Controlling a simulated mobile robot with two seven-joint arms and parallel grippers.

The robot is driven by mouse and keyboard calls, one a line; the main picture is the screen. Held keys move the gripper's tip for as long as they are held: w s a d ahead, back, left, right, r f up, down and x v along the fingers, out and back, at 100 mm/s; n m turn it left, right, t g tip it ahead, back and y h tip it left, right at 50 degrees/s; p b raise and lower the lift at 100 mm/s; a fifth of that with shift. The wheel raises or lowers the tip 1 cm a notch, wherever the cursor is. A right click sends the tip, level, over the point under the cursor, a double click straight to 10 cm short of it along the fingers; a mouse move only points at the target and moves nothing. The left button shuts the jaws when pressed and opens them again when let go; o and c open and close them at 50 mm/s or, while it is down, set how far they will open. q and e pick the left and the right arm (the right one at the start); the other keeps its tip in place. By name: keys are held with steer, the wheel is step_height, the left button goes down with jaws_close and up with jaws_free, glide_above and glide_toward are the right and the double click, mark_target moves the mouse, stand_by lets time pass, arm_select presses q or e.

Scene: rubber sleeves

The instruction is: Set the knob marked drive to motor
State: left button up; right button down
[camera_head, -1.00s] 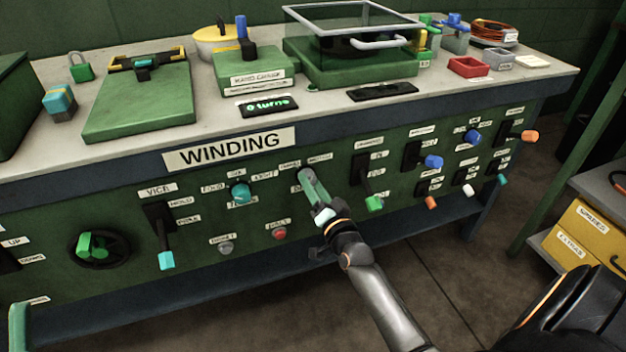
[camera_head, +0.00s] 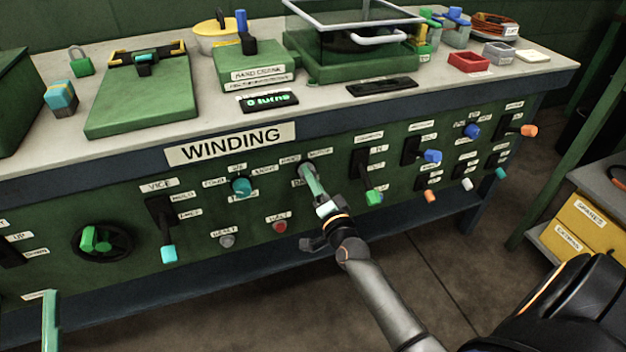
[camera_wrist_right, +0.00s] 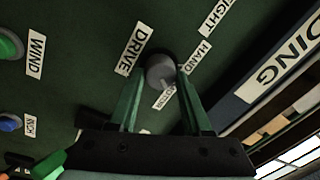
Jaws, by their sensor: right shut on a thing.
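The drive knob (camera_wrist_right: 160,72) is a small round grey knob on the green front panel, beside the "DRIVE" label (camera_wrist_right: 133,48). A "HAND" label (camera_wrist_right: 196,57) and a partly covered "MOTOR" label (camera_wrist_right: 166,97) are close to it. My right gripper (camera_wrist_right: 163,82) is shut on the knob, with a green finger on each side. In the head view the right gripper (camera_head: 310,178) reaches the panel and mostly hides the knob. I cannot tell where its pointer stands. One green finger of what looks like my left gripper (camera_head: 50,322) shows at lower left.
A teal knob (camera_head: 241,186) is left of the drive knob, and a green-tipped lever (camera_head: 373,196) is right of it. A red button (camera_head: 280,227) and a grey button (camera_head: 227,240) are below. The bench top (camera_head: 330,110) overhangs the panel.

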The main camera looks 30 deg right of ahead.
steer(key=shift+c, duration=1.7)
jaws_free()
arm_select(q)
steer(key=w+f+n+g+y+p, duration=0.1)
steer(key=f+n+g+y, duration=0.1)
steer(key=f, duration=0.4)
steer(key=w+a+f+n+g+y+p, duration=0.1)
steer(key=w+f+n+g+y, duration=0.1)
steer(key=f, duration=0.4)
steer(key=shift+w+y, duration=0.3)
steer(key=shift+y, duration=0.3)
arm_select(e)
steer(key=r+v, duration=0.1)
steer(key=v, duration=1.1)
steer(key=shift+s+f, duration=0.25)
steer(key=shift+f, duration=0.15)
